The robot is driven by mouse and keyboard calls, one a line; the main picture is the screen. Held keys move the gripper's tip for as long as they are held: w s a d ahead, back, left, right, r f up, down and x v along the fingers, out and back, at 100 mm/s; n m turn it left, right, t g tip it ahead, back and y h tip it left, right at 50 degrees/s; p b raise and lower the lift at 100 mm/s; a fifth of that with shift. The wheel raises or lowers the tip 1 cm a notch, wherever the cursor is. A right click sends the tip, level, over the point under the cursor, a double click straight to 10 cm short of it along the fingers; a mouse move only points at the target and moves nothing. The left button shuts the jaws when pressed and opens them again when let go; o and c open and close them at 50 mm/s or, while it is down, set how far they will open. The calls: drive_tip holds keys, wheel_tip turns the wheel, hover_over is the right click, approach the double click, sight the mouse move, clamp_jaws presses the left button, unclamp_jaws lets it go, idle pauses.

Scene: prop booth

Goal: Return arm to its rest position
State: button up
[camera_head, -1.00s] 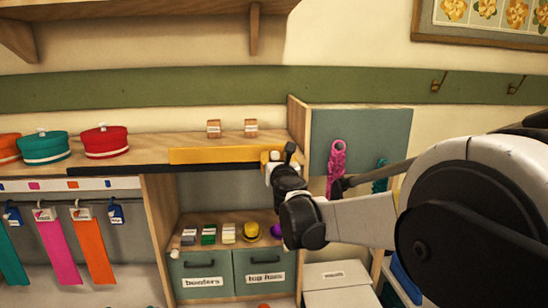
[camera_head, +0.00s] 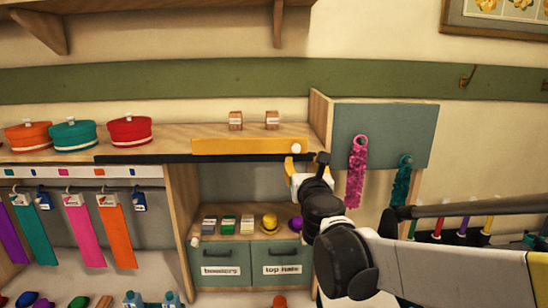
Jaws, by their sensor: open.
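My gripper (camera_head: 306,163) is in front of the shelf, just below the right end of a yellow bar (camera_head: 240,146). Its fingers are apart, with nothing seen between them. A small white ball or knob (camera_head: 296,148) shows just above the fingertips, at the bar's right end. I cannot tell whether the gripper touches the bar or the shelf edge. My arm reaches in from the lower right and hides part of the area right of the drawers.
Pink (camera_head: 356,172) and teal (camera_head: 401,180) boas hang on the grey panel (camera_head: 385,125). Ties hang at left. Below are labelled drawers (camera_head: 283,268) and a small yellow hat (camera_head: 269,222).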

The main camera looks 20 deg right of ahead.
drive_tip(key=shift+s+a, duration=0.15)
drive_tip(key=shift+s, duration=0.25)
drive_tip(key=s+d+f+m+g+b, duration=0.1)
drive_tip(key=s+f+m+g+b, duration=0.1)
drive_tip(key=s+f+m+b, duration=0.45)
drive_tip(key=s+f+m+g+h+b, duration=0.1)
drive_tip(key=s+f+m+g+b, duration=0.1)
drive_tip(key=f+m+b, duration=0.5)
drive_tip(key=s+d+f+m+g+b, duration=0.1)
drive_tip(key=s+f+m+b, duration=0.25)
drive_tip(key=f+m, duration=0.45)
drive_tip(key=s+a+f+m+g+y+b, duration=0.1)
drive_tip(key=s+a+f+m+y+b, duration=0.1)
drive_tip(key=f, duration=0.6)
drive_tip(key=s+a+f+m+g+y+b, duration=0.2)
drive_tip(key=s+a+f+m+b, duration=0.3)
drive_tip(key=f, duration=0.4)
drive_tip(key=s+a+f+m+g+y+b, duration=0.2)
drive_tip(key=s+a+f+m+b, duration=0.1)
drive_tip(key=s+f, duration=0.4)
drive_tip(key=shift+s+a+f+m+b, duration=0.35)
drive_tip(key=shift+a+f+m, duration=0.4)
drive_tip(key=shift+a, duration=0.35)
